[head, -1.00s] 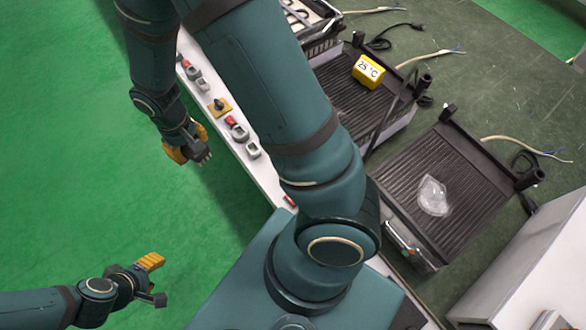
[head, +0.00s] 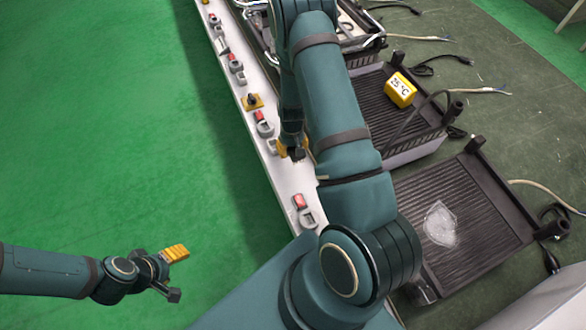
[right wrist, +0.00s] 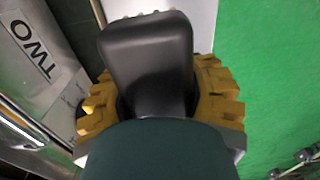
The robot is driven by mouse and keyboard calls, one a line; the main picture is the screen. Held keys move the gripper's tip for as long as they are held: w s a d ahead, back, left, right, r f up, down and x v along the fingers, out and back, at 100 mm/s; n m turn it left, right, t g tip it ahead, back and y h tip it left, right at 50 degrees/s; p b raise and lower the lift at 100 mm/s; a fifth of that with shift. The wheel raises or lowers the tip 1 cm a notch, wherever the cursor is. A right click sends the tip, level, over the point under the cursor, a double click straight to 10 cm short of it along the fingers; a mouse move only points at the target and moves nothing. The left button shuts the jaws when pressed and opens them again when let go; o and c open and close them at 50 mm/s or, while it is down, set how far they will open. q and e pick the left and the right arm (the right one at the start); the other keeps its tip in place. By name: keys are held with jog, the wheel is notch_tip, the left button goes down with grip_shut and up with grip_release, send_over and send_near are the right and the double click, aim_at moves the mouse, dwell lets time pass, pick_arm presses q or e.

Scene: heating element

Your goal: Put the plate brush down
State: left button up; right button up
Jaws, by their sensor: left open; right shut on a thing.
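My right gripper (head: 292,150) is over the edge of the white control ledge in the head view. In the right wrist view its yellow fingers (right wrist: 160,100) are shut on both sides of a smooth black thing, the plate brush (right wrist: 150,55). Pale bristle-like tips show at its far end. In the head view the brush is mostly hidden by the gripper and arm. My left gripper (head: 174,270) is open and empty, over the green floor at the lower left.
The white ledge (head: 283,180) carries several switches and knobs. To its right are ribbed black grill plates (head: 460,190); the nearest bears a whitish patch (head: 440,223). A yellow "25 °C" block (head: 401,90) sits on the plate behind. Cables lie beyond. The wrist view shows a "TWO" panel (right wrist: 40,60).

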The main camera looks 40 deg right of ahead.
aim_at(293, 167)
jog(key=shift+f+b, duration=0.9)
jog(key=shift+f, duration=3.9)
jog(key=shift+f, duration=0.1)
jog(key=shift+f+b, duration=0.35)
jog(key=shift+b, duration=0.15)
jog(key=shift+s+f, duration=0.1)
jog(key=shift+f, duration=0.05)
jog(key=o, duration=1.1)
